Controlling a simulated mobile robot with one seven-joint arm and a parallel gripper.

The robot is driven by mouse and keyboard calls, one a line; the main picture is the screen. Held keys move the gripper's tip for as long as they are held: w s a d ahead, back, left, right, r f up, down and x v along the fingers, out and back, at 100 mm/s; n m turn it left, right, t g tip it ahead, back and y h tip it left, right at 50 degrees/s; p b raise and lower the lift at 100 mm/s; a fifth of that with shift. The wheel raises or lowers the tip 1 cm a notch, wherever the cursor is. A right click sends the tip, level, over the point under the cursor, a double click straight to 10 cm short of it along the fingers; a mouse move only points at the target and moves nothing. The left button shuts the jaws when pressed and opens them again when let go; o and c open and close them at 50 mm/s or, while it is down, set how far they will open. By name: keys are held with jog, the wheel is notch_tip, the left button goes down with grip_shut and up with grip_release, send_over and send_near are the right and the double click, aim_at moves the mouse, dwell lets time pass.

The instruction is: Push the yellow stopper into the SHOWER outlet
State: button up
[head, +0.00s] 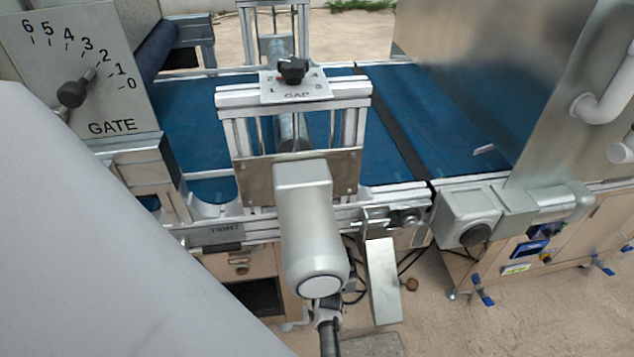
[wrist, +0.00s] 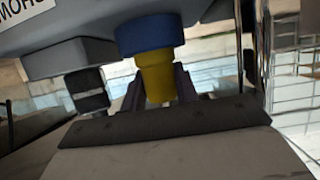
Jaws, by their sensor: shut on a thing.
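The yellow stopper (wrist: 157,82) is in the middle of the wrist view, between the dark fingers of my gripper (wrist: 160,88), which is shut on it. Its upper end meets a blue collar (wrist: 145,35) under a grey housing, in line with it as seen here. I cannot tell how far the stopper is inside the collar. My gripper, the stopper and the collar do not show in the head view.
A black ribbed fitting (wrist: 87,90) hangs left of the collar, close to my gripper. In the head view, the blue conveyor belt (head: 185,110), the GAP frame (head: 225,98), the GATE panel (head: 110,105) and a steel cover (head: 480,50) stand around the line.

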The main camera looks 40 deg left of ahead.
jog(key=shift+f, duration=0.25)
jog(key=o, duration=1.1)
jog(key=p+v, duration=0.1)
jog(key=v, duration=1.3)
jog(key=shift+a+r, duration=0.1)
